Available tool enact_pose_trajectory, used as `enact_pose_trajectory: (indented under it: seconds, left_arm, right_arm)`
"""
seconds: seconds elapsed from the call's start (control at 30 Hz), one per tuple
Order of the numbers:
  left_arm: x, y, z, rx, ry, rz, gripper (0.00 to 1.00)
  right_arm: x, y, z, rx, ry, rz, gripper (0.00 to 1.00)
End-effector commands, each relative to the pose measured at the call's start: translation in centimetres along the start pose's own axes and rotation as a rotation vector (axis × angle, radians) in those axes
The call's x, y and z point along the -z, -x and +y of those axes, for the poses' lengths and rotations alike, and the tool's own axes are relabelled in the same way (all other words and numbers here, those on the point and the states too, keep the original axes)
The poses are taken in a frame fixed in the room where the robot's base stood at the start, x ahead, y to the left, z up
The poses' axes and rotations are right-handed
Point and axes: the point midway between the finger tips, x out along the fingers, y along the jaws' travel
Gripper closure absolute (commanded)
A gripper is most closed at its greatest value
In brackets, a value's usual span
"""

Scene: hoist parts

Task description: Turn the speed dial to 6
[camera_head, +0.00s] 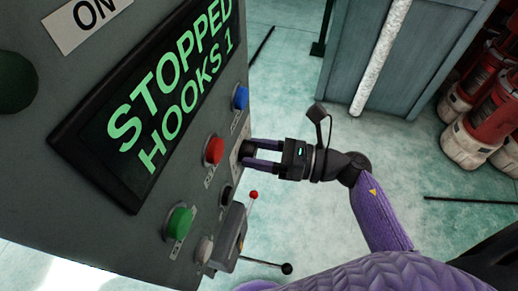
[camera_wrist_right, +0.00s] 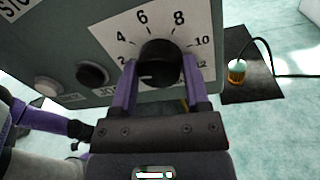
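The speed dial is a black round knob on a white plate with printed numbers. In the right wrist view the knob (camera_wrist_right: 160,62) sits under the 6 and 8, with 4, 10 and 12 also readable. My right gripper (camera_wrist_right: 160,75) has one purple finger on each side of the knob; whether they touch it is unclear. I cannot make out a pointer mark on the knob. In the head view my right gripper (camera_head: 252,154) reaches the panel's right edge from the right. A purple and black arm part shows at left in the wrist view, with no clear fingers.
The grey control panel (camera_head: 50,180) carries a "STOPPED HOOKS 1" display (camera_head: 160,100). A red-tipped lever (camera_head: 253,195) stands just below my right gripper.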

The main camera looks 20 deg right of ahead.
Motion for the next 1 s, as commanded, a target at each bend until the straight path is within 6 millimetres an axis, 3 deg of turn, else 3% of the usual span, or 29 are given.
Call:
enact_pose_trajectory:
  seconds: [0.03, 0.27, 0.63, 1.0]
  left_arm:
    - [0.0, 0.0, 0.0, 0.000, 0.000, 0.000, 0.00]
    - [0.0, 0.0, -0.1, 0.001, 0.000, 0.001, 0.00]
    - [-0.1, 0.3, -0.9, 0.014, -0.005, -0.001, 0.00]
    - [0.2, 1.2, -0.5, 0.007, 0.000, 0.003, 0.00]
  right_arm:
    - [0.0, 0.0, 0.0, 0.000, 0.000, 0.000, 0.52]
    - [0.0, 0.0, 0.0, 0.000, 0.000, 0.000, 1.00]
    - [0.0, 0.1, 0.0, -0.001, -0.080, -0.005, 1.00]
    - [0.0, 0.1, 0.0, -0.009, -0.390, -0.033, 1.00]
